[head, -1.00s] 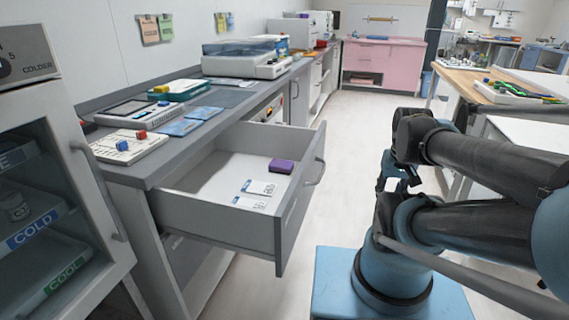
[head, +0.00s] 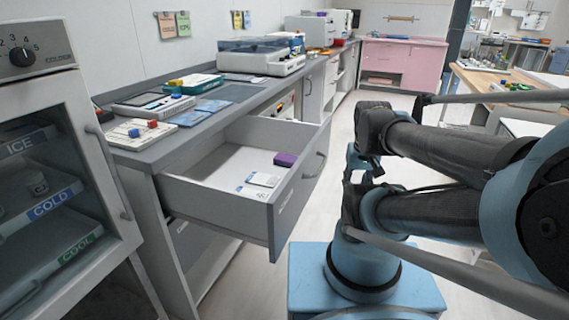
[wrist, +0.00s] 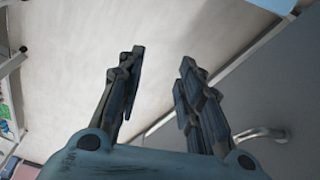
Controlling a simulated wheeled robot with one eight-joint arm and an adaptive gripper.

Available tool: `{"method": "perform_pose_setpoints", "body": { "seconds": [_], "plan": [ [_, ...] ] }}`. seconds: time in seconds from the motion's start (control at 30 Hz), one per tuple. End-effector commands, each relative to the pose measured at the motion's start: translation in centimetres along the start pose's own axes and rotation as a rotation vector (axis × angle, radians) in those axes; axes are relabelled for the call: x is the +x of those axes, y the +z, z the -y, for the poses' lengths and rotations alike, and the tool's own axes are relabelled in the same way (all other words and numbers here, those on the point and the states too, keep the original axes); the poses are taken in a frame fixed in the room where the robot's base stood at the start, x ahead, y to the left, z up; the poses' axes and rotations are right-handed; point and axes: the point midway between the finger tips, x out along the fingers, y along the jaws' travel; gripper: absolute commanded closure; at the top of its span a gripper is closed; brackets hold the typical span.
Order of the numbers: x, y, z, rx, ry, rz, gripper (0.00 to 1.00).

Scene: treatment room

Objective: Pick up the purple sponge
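The purple sponge (head: 285,159) lies in the open drawer (head: 215,198), near its far right corner, beside white labelled cards. My gripper (wrist: 160,72) shows in the wrist view with its two fingers spread apart and nothing between them. In the wrist view it is over the pale floor, with a grey panel and a bar handle (wrist: 262,134) to the right. The sponge does not show in the wrist view. In the head view my arm is right of the drawer, apart from the sponge, and my fingers cannot be made out clearly.
The drawer front with its handle (head: 316,166) juts into the aisle. The grey counter (head: 160,150) above holds a board with red and blue blocks (head: 139,132) and a bench device (head: 262,57). A glass-fronted cold cabinet (head: 50,180) stands at left. A wooden table (head: 490,80) stands at right.

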Motion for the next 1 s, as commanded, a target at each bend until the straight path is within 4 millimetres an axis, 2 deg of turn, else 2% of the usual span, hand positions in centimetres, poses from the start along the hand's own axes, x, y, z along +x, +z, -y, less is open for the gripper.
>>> {"method": "perform_pose_setpoints", "body": {
  "seconds": [0.03, 0.13, 0.2, 0.27, 0.5, 0.6, 0.8, 1.0],
  "plan": [
    [0.0, 0.0, 0.0, 0.000, 0.000, 0.000, 0.60],
    [-0.8, 0.2, 0.0, 0.002, 0.000, -0.023, 0.37],
    [-1.4, -0.9, 0.0, 0.008, 0.000, -0.050, 0.22],
    [-2.1, -2.7, 0.2, 0.019, -0.001, -0.086, 0.22],
    [-6.6, -12.3, 0.7, 0.130, -0.024, -0.268, 0.22],
    [-8.0, -15.4, 1.2, 0.213, -0.047, -0.299, 0.22],
    [-9.5, -19.9, 3.0, 0.425, -0.098, -0.280, 0.22],
    [-9.9, -22.9, 5.3, 0.672, -0.127, -0.198, 0.22]
  ]
}}
